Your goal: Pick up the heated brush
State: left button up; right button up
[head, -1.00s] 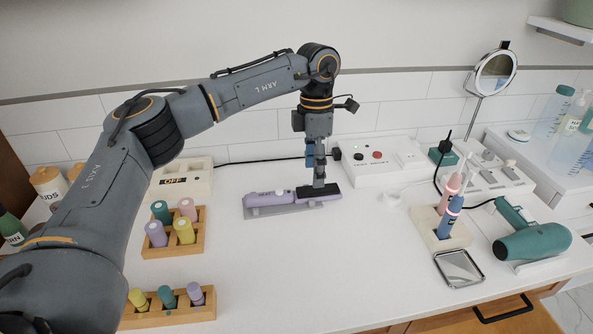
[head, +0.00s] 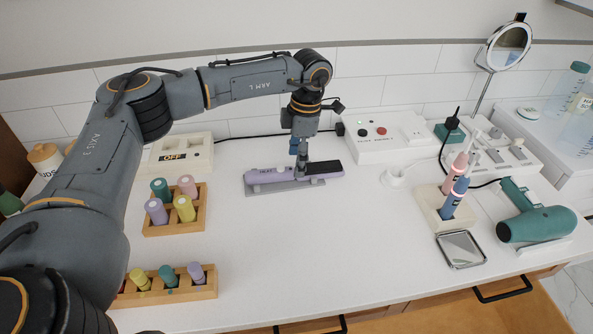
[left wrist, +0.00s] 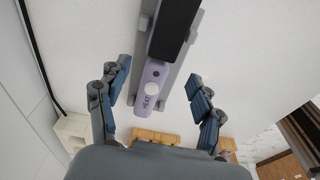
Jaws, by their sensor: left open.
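The heated brush (head: 268,175) lies on a grey rest (head: 286,188) on the white counter, its lilac handle to the left and its black head to the right. My left gripper (head: 301,170) points down over the brush near where handle and head meet. In the left wrist view the brush (left wrist: 155,82) runs between the open fingers of my left gripper (left wrist: 158,105), one finger on each side, apart from it. My right gripper is not in view.
A wooden rack (head: 205,215) with several coloured rollers stands left of the brush, another (head: 205,289) in front. A white control box (head: 362,152) is behind. A toothbrush stand (head: 436,217), square tray (head: 460,250) and teal hair dryer (head: 540,224) are right. Counter in front is clear.

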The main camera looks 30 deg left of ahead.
pick_arm(q)
notch_tip(320, 180, down, 4)
jog(key=shift+a+r, duration=0.15)
jog(key=shift+r, duration=0.1)
jog(key=shift+c, duration=0.2)
jog(key=shift+r, duration=0.1)
grip_shut()
